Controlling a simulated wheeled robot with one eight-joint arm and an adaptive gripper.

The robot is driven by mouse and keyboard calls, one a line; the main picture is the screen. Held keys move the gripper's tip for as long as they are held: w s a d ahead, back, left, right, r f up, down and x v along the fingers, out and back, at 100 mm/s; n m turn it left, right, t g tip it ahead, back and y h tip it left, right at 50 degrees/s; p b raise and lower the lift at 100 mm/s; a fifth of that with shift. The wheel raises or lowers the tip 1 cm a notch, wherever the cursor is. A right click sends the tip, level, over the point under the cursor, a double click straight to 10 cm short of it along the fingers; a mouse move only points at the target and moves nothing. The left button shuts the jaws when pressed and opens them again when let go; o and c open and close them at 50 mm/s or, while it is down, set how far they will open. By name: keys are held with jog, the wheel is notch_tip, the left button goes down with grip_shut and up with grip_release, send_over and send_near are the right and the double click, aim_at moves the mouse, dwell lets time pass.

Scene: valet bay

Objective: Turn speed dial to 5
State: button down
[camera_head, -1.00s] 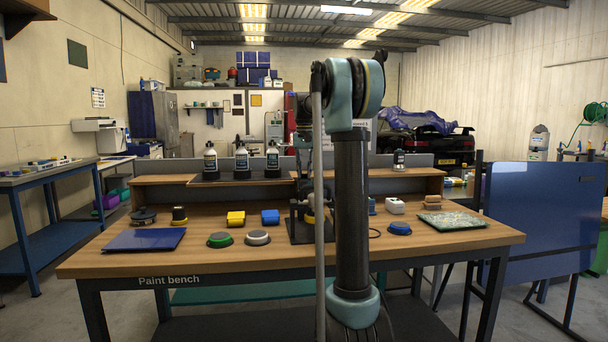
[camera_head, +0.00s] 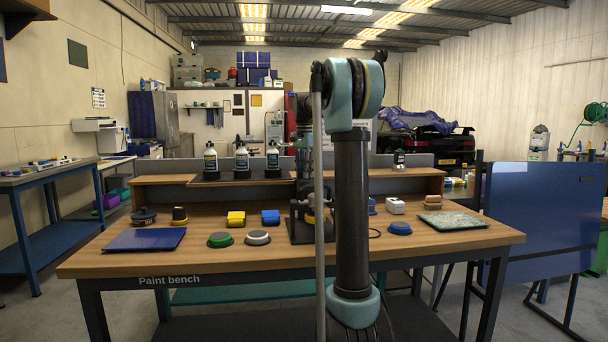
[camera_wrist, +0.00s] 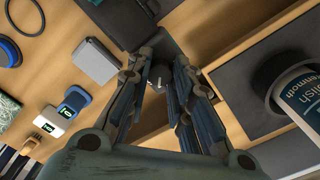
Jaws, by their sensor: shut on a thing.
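My gripper (camera_wrist: 158,88) comes down in the wrist view with its two fingers closed in on a small dark knob, which I take to be the speed dial (camera_wrist: 157,79). A small pale mark shows on it; I cannot read its setting. The dial sits at a dark machine body (camera_wrist: 178,45), and the fingers hide its sides. In the head view a dark machine (camera_head: 298,228) stands at the bench's middle, mostly behind my arm. My gripper is largely hidden there and the dial cannot be made out.
Three bottles (camera_head: 242,158) stand on the rear shelf. In the wrist view, a labelled bottle (camera_wrist: 302,92) stands close right and a grey box (camera_wrist: 95,61) left.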

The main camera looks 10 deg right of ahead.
dwell(0.4)
jog(key=c, duration=1.4)
grip_release()
notch_tip(320, 180, up, 12)
jog(key=shift+w, duration=0.1)
